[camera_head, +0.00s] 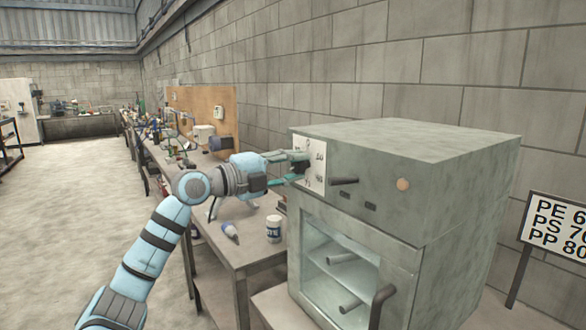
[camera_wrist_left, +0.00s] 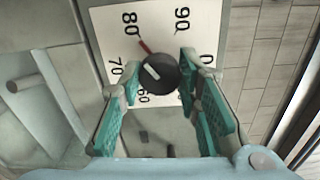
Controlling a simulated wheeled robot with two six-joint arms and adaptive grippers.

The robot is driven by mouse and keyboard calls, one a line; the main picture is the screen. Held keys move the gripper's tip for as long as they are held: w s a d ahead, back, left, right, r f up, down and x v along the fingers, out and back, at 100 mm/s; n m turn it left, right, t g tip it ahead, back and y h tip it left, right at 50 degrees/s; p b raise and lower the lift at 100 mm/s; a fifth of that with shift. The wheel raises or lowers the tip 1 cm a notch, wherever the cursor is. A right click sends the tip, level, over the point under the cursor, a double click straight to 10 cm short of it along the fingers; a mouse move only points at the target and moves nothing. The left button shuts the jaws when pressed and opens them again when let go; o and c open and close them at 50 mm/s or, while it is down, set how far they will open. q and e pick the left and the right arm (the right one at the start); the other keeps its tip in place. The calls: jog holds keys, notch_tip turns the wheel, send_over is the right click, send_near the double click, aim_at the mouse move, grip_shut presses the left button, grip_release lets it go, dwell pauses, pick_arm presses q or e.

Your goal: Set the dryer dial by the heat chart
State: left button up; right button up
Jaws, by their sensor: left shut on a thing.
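The dryer (camera_head: 455,190) is a grey cabinet on the right in the head view. Its white scale plate (camera_head: 320,165) is on the front, upper left. In the left wrist view, the dial (camera_wrist_left: 157,74) is a black round knob with a white bar and a red pointer aimed towards the 80 on the plate (camera_wrist_left: 105,35). My left gripper (camera_head: 298,168) is shut on the dial, with green-padded fingers on either side. The heat chart (camera_head: 560,228), cut off at the right edge, reads PE 6-something, PS 70, PP 80. My right gripper is out of view.
A white jar (camera_head: 273,229) with a dark label, too small to read surely, stands on the workbench (camera_head: 245,255) beside a small bottle (camera_head: 230,231). The dryer's door handle (camera_head: 381,305) sticks out low in front. Open floor lies left.

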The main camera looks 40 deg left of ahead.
pick_arm(q)
jog(key=shift+m, duration=0.3)
dwell(0.4)
jog(key=o, duration=1.1)
jog(key=shift+o, duration=0.2)
